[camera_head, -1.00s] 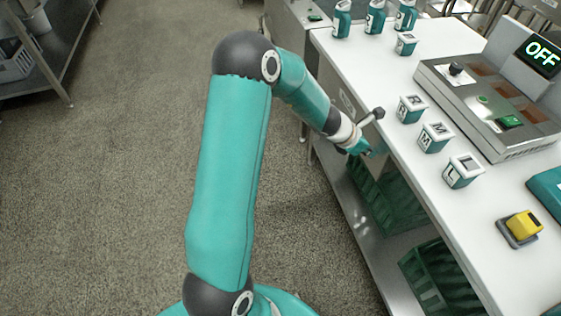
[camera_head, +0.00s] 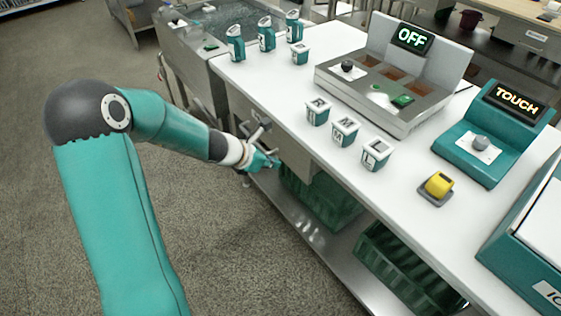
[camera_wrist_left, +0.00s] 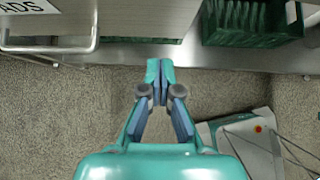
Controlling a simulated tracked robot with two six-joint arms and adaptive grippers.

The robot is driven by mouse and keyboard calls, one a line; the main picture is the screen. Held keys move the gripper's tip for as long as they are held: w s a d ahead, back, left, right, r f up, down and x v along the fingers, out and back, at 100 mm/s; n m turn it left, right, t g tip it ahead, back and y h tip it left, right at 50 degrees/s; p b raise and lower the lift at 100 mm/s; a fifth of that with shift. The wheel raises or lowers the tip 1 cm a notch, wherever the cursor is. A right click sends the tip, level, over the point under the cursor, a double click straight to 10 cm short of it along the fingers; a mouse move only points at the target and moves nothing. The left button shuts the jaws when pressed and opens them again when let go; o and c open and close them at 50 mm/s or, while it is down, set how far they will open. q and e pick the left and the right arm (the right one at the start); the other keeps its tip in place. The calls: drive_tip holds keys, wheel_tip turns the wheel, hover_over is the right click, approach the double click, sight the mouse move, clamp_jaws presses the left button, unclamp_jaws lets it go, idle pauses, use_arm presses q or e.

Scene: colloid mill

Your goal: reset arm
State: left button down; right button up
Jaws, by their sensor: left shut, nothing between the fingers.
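My left arm comes in from the left in the head view, and its gripper (camera_head: 272,163) is in front of the white table's near side, below the tabletop. In the left wrist view the same gripper (camera_wrist_left: 160,72) has its fingertips together, with nothing between them. It hangs over the speckled floor, close to the metal lower shelf. My right gripper is in neither view.
A drawer handle (camera_wrist_left: 60,45) is near the gripper. Green crates (camera_head: 320,198) stand below. Floor at left is free.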

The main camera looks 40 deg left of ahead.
use_arm(q)
drive_tip(key=d+p+v, duration=0.1)
drive_tip(key=v, duration=0.4)
drive_tip(key=d+f+m+g+h+p, duration=0.3)
drive_tip(key=d+p, duration=0.2)
drive_tip(key=d, duration=0.6)
drive_tip(key=s+d+f+m+g+p, duration=0.1)
drive_tip(key=s+d+f+m, duration=0.2)
drive_tip(key=m, duration=0.6)
drive_tip(key=s+d+f+m+g+p, duration=0.2)
drive_tip(key=s+d+f+m, duration=0.2)
drive_tip(key=s+d+m, duration=0.3)
drive_tip(key=s+d+f+m+g+y+p, duration=0.1)
drive_tip(key=s+d+f+m, duration=0.3)
drive_tip(key=m, duration=0.8)
drive_tip(key=shift+s+d+g+p, duration=0.5)
drive_tip(key=shift+s+d+p, duration=0.15)
drive_tip(key=shift+s, duration=0.3)
drive_tip(key=shift+f, duration=0.1)
